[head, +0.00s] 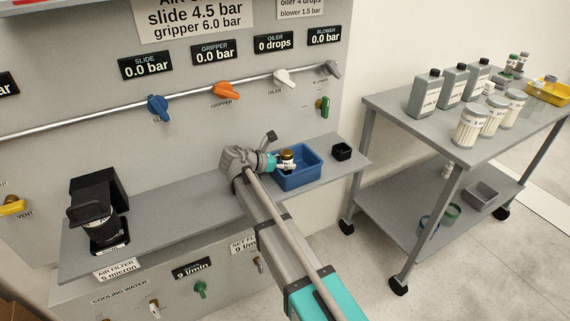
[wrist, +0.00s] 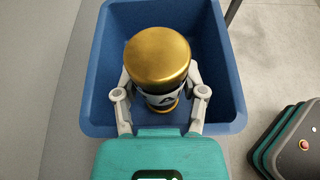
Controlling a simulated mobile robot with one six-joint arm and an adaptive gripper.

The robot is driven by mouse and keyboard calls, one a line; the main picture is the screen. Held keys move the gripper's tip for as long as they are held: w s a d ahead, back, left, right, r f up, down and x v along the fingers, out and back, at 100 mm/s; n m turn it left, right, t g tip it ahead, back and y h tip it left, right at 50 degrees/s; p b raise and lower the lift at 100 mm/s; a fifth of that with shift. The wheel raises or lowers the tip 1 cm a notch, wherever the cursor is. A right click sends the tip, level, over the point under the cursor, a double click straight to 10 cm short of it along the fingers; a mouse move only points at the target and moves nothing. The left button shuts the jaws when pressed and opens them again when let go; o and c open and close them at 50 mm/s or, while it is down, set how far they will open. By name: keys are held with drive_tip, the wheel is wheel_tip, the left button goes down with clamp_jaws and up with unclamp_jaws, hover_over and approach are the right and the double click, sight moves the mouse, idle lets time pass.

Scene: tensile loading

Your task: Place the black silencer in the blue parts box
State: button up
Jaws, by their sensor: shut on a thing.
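The blue parts box (head: 312,172) stands on the grey shelf, and its walls also show in the wrist view (wrist: 215,75). My gripper (head: 283,165) is over the box, its two fingers closed around a cylinder (wrist: 157,60) with a gold-brown cap, a dark body and a white label. In the wrist view the cylinder is inside the box's outline; whether it touches the floor of the box I cannot tell. A small black part (head: 342,151) sits on the shelf just right of the box. I cannot tell whether the held cylinder is the silencer.
A black air filter unit (head: 96,210) stands at the left of the shelf (head: 170,215). Coloured valve handles line a pipe above. A grey cart (head: 405,113) at the right holds bottles, jars and a yellow tray (head: 550,92). The shelf's middle is clear.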

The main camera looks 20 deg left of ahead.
drive_tip(key=shift+f, duration=0.15)
drive_tip(key=o, duration=1.2)
drive_tip(key=shift+c, duration=0.2)
drive_tip(key=shift+r, duration=0.3)
drive_tip(key=p+v, duration=0.4)
drive_tip(key=v, duration=0.8)
drive_tip(key=shift+p, duration=0.3)
